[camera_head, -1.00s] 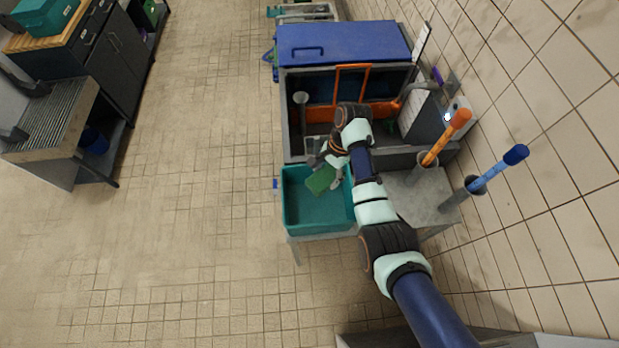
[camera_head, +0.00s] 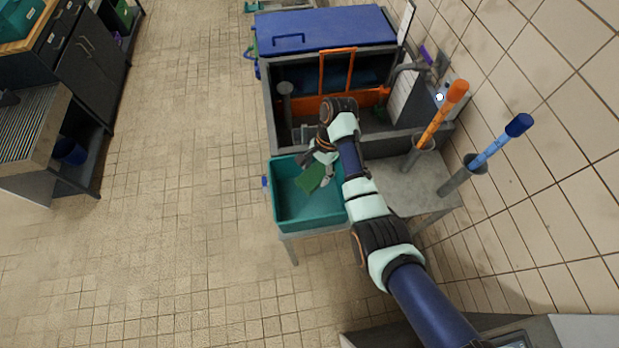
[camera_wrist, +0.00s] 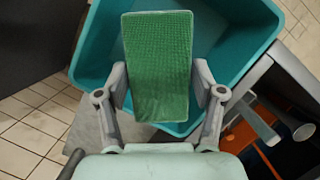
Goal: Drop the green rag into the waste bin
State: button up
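The green rag (camera_wrist: 158,65) is a flat, textured rectangle between the two fingers of my gripper (camera_wrist: 160,85) in the wrist view. The fingers press against its two long sides. In the head view, the rag (camera_head: 312,178) hangs tilted at my gripper (camera_head: 317,171), over the teal tub (camera_head: 309,226). The tub (camera_wrist: 237,62) lies behind the rag in the wrist view, and its visible floor looks empty. A blue bucket-like container (camera_head: 70,151) stands under the left bench. No label shows which container is the waste bin.
A grey sink unit (camera_head: 266,108) with a blue lid (camera_head: 325,28) stands beyond the tub. Orange (camera_head: 440,115) and blue (camera_head: 500,142) handles stand in holders on the right, near the tiled wall. The tiled floor (camera_head: 180,180) on the left is open.

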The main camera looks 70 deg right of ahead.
jog(key=o, duration=0.5)
jog(key=shift+o, duration=0.2)
jog(key=shift+r, duration=0.35)
jog(key=shift+s+d+r, duration=0.2)
jog(key=shift+d+r, duration=0.25)
jog(key=shift+r, duration=0.15)
jog(key=shift+s+d+r, duration=0.2)
jog(key=shift+d+r, duration=0.25)
jog(key=shift+r, duration=0.15)
jog(key=s+d, duration=0.4)
jog(key=d, duration=0.6)
jog(key=shift+s, duration=0.2)
jog(key=shift+f, duration=0.1)
